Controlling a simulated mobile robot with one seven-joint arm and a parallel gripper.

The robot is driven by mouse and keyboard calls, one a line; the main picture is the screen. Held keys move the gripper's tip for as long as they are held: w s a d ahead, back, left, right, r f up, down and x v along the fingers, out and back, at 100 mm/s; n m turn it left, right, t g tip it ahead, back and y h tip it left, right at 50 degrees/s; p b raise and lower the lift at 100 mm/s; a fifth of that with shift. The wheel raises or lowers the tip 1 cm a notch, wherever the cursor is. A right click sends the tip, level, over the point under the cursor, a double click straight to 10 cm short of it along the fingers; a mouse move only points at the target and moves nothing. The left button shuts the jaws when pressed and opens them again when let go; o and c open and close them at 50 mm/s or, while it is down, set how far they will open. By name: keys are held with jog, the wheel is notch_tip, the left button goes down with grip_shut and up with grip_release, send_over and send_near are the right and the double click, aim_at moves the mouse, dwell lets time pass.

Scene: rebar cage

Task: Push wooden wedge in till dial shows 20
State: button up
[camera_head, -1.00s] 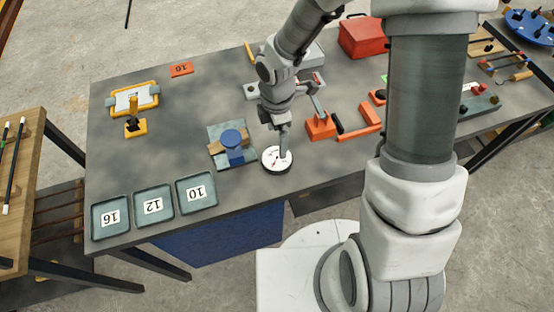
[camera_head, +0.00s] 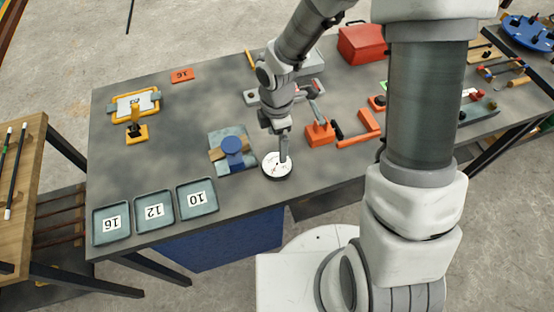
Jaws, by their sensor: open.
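The white round dial (camera_head: 274,169) lies at the table's front edge. Its needle reading is too small to tell. Left of it is a grey-blue plate (camera_head: 219,136) with a blue round block (camera_head: 232,146) on it. A light wooden piece (camera_head: 215,155), which looks like the wedge, shows at the block's left side; part of it is hidden by the block. My gripper (camera_head: 284,159) points down over the right part of the dial and hides some of its face. It is open, with no wooden piece in it. Whether it touches the dial cannot be told.
Trays marked 16 (camera_head: 97,240), 12 (camera_head: 139,225) and 10 (camera_head: 182,212) line the front left edge. A yellow-framed device (camera_head: 156,96) and an orange tag (camera_head: 182,74) stand further back. An orange clamp-like tool (camera_head: 361,137) is to the right. The table between the plate and the yellow device is clear.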

jog(key=s+d+r+m+t+p, duration=0.1)
jog(key=d+r+m, duration=0.2)
jog(key=r, duration=0.4)
jog(key=s+d+r+m+t+h+p, duration=0.1)
jog(key=d+r+m, duration=0.1)
jog(key=r+m, duration=0.3)
jog(key=d+r+m+t, duration=0.1)
jog(key=d+r+m, duration=0.15)
jog(key=r, duration=0.55)
jog(key=s+d+r+m+t+b, duration=0.1)
jog(key=s+d+r+m, duration=0.1)
jog(key=s+m, duration=0.3)
jog(key=s+d+r+m+t+y+b, duration=0.1)
jog(key=s+d+r+m+b, duration=0.1)
jog(key=s+r+m, duration=0.2)
jog(key=shift+s+d+r+m+t, duration=0.25)
jog(key=shift+s+r+m+t, duration=0.05)
jog(key=shift+s+m, duration=0.6)
